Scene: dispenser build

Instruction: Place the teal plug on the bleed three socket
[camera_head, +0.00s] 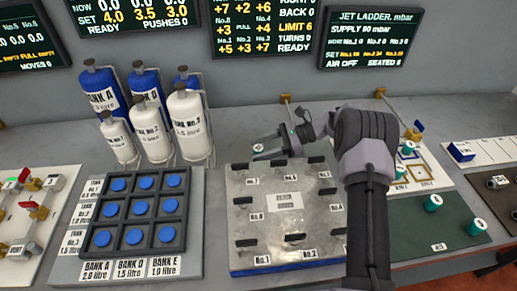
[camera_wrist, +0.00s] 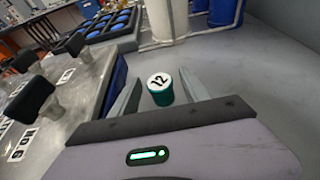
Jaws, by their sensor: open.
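A teal plug with a white top marked 12 (camera_wrist: 160,88) shows between my fingers in the wrist view. It also shows as a small teal spot by my fingers in the head view (camera_head: 258,148). My gripper (camera_head: 266,147) is open, with one finger on each side of the plug, near the back edge of the metal plate. Other teal plugs stand at the right: one on the white board (camera_head: 407,148) and two on the dark green mat (camera_head: 433,203), (camera_head: 476,227). I cannot pick out a socket labelled bleed three.
The metal plate (camera_head: 285,232) carries several black handles below my arm. Left of it are a dark tray (camera_head: 180,209) of blue discs and several tall bottles (camera_head: 149,128). A white board with gold frames (camera_head: 431,172) lies right of my arm. Grey bench shows behind the plate.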

